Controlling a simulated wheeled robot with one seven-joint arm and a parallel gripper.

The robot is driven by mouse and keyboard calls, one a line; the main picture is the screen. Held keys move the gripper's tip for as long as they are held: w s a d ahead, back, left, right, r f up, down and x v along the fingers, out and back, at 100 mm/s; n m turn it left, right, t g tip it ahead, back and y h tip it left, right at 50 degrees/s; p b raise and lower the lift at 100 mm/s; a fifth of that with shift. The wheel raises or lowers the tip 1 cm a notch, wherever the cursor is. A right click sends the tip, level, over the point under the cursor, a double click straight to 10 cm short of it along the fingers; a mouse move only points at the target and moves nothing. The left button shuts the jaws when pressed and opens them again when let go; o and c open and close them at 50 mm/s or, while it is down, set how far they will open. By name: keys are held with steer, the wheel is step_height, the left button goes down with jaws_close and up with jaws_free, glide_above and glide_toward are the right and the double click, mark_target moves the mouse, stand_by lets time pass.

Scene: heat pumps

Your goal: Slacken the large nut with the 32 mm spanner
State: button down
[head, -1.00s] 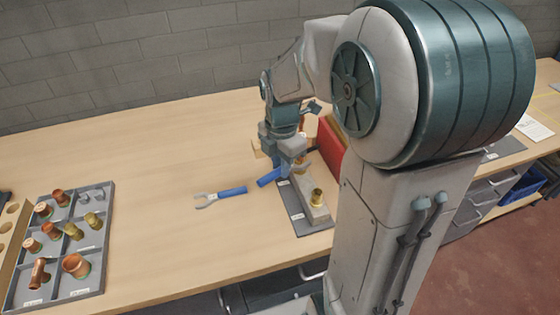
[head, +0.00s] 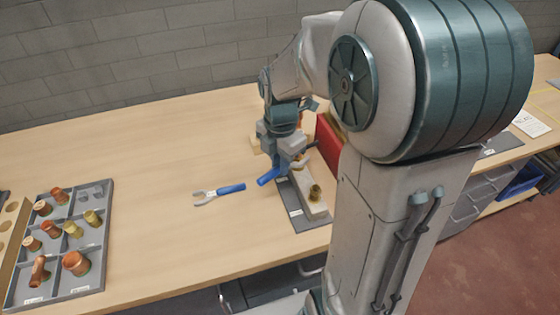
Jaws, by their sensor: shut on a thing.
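My gripper (head: 284,160) is shut on a blue-handled spanner (head: 267,178), low over the grey fixture plate (head: 298,217) on the bench. The handle sticks out to the left of the fingers. The spanner's jaw end is mostly hidden by the gripper, so I cannot tell whether it sits around a nut. A brass fitting (head: 315,192) stands upright at the near end of the pale block on the plate. The large nut cannot be made out behind the gripper. A second blue-handled spanner (head: 230,189) lies on the bench to the left, its open jaw pointing left. Size marks are unreadable.
A grey divided tray (head: 62,285) of copper and brass fittings stands at the left. A red box (head: 328,140) stands behind the fixture, close to my arm. The bench (head: 150,170) between the tray and the loose spanner is clear.

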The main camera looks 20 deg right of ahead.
mark_target(265, 176)
steer(key=shift+a, duration=0.1)
steer(key=shift+s+a, duration=0.35)
steer(key=shift+a, duration=0.35)
steer(key=shift+s+a, duration=0.3)
steer(key=shift+a, duration=0.35)
steer(key=shift+s+a, duration=0.35)
steer(key=shift+a, duration=0.35)
steer(key=shift+r, duration=0.1)
step_height(265, 176, up, 11)
steer(key=p, duration=0.9)
steer(key=shift+r, duration=0.2)
